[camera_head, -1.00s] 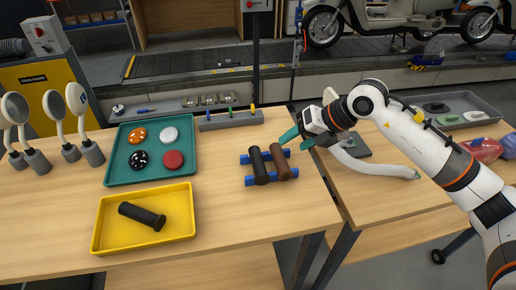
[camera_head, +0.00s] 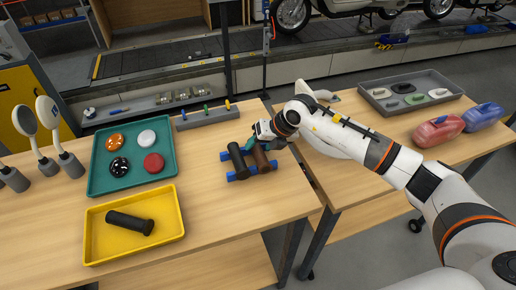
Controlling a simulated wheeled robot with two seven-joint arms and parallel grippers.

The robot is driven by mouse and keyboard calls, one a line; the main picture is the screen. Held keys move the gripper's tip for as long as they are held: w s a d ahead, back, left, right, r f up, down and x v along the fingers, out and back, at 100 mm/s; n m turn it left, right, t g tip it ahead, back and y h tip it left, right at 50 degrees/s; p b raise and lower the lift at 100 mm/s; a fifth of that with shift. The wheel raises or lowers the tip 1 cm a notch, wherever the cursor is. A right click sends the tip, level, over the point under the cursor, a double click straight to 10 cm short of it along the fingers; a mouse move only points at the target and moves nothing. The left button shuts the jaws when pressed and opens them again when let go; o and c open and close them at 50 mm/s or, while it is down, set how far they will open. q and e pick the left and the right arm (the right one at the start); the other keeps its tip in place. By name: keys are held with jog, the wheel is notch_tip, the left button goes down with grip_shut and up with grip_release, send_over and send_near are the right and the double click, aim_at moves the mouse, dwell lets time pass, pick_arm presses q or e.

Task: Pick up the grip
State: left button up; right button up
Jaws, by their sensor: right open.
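A black grip (camera_head: 237,161) and a brown grip (camera_head: 261,158) lie side by side across a blue rack (camera_head: 238,176) on the table. Another black grip (camera_head: 130,222) lies in the yellow tray (camera_head: 176,236). My right gripper (camera_head: 251,146) is open at the far ends of the two grips on the rack, with its teal fingers low beside the brown one. Its wrist covers part of the rack's right side, and I cannot tell whether a finger touches a grip. My left gripper is not in view.
A teal tray (camera_head: 106,187) with several round caps stands left of the rack. Mirrors (camera_head: 47,113) stand at the far left. A grey holder (camera_head: 207,118) with coloured pegs is behind the rack. The table in front of the rack is clear.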

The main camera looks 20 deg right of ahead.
aim_at(260, 147)
jog(key=shift+w+a+f, duration=0.25)
jog(key=shift+f, duration=0.3)
jog(key=c, duration=1.1)
jog(key=shift+o, duration=0.2)
notch_tip(260, 147, up, 10)
jog(key=b, duration=0.2)
